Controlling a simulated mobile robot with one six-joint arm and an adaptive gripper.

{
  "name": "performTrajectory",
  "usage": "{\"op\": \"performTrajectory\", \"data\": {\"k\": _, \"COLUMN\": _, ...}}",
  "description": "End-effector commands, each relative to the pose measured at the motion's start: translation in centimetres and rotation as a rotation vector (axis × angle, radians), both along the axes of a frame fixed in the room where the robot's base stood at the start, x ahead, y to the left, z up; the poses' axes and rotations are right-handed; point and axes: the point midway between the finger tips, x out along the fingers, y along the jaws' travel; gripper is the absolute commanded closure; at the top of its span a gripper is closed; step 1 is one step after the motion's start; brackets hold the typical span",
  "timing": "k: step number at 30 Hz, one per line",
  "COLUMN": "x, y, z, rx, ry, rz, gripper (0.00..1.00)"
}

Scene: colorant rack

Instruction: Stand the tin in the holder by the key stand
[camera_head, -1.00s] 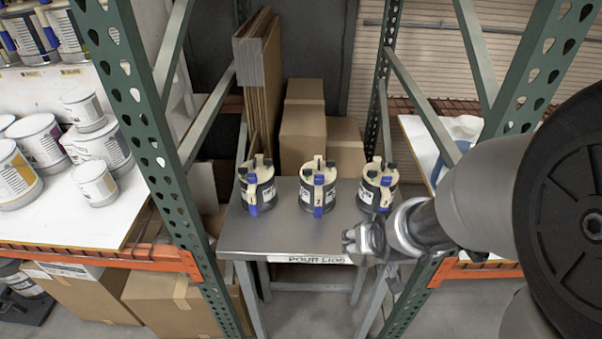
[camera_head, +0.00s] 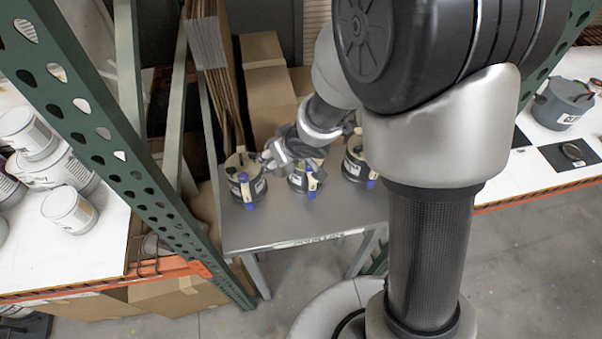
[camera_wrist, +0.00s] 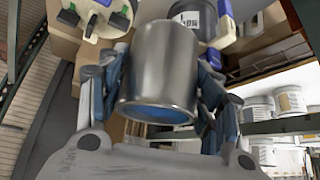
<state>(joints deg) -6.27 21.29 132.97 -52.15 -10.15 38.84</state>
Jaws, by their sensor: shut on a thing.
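A bare metal tin (camera_wrist: 158,65) with a bluish end sits between the two fingers of my gripper (camera_wrist: 160,88) in the wrist view. The fingers press on its sides, so my gripper is shut on it. In the head view my gripper (camera_head: 275,155) is over the back of the grey table (camera_head: 290,228), near the left and middle pour-lid cans. I cannot make out the tin clearly there. I cannot identify the holder or the key stand in either view.
A green rack post (camera_head: 105,135) rises at left. Cardboard boxes (camera_head: 266,85) stand behind. A grey pot (camera_head: 563,103) stands on the right shelf.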

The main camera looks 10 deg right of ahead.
Motion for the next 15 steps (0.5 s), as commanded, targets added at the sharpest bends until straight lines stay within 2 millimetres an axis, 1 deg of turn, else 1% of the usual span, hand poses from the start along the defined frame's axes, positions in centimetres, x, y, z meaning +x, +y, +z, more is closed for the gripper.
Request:
{"op": "performTrajectory", "data": {"k": 2, "x": 0.0, "y": 0.3, "z": 0.3, "rx": 0.001, "ry": 0.003, "rz": 0.012, "gripper": 0.72}}
{"op": "performTrajectory", "data": {"k": 5, "x": 0.1, "y": 0.5, "z": -0.4, "rx": 0.002, "ry": 0.004, "rz": 0.019, "gripper": 0.72}}
{"op": "performTrajectory", "data": {"k": 8, "x": 0.0, "y": 0.5, "z": -1.8, "rx": 0.003, "ry": 0.004, "rz": 0.019, "gripper": 0.72}}
{"op": "performTrajectory", "data": {"k": 15, "x": 0.1, "y": 0.5, "z": -5.8, "rx": 0.003, "ry": 0.004, "rz": 0.019, "gripper": 0.72}}
